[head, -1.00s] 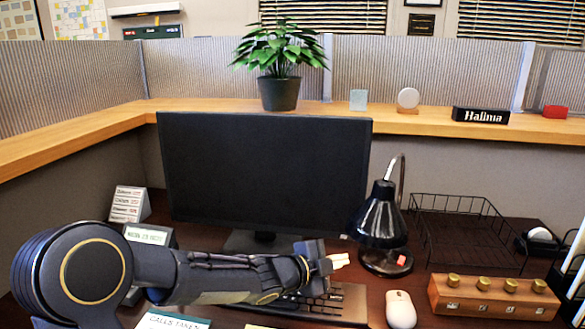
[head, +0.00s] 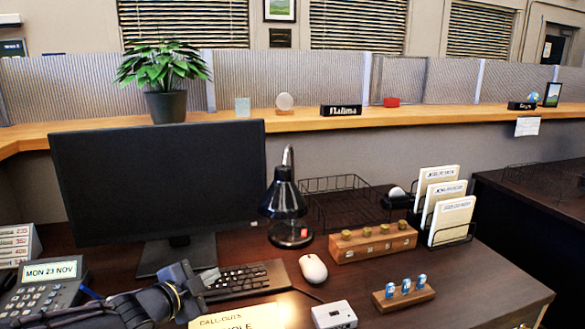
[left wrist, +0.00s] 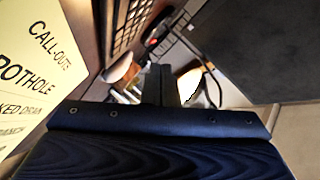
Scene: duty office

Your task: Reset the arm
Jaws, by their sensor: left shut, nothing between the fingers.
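My left gripper (head: 207,277) is low at the left of the head view, over the desk at the near left end of the black keyboard (head: 245,277). Its fingers are shut and hold nothing. In the left wrist view the dark fingers (left wrist: 165,85) show together in the middle, with the keyboard (left wrist: 128,25) above and a yellow call-outs sheet (left wrist: 30,70) at the left. That sheet also lies at the bottom of the head view (head: 240,318). My right gripper is not in view.
A monitor (head: 157,180) stands behind the keyboard. A black lamp (head: 285,200), a mouse (head: 313,268), a wooden block with brass knobs (head: 373,243), a wire tray (head: 340,205) and a file rack (head: 447,205) stand to the right. A desk phone (head: 45,290) is at the left.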

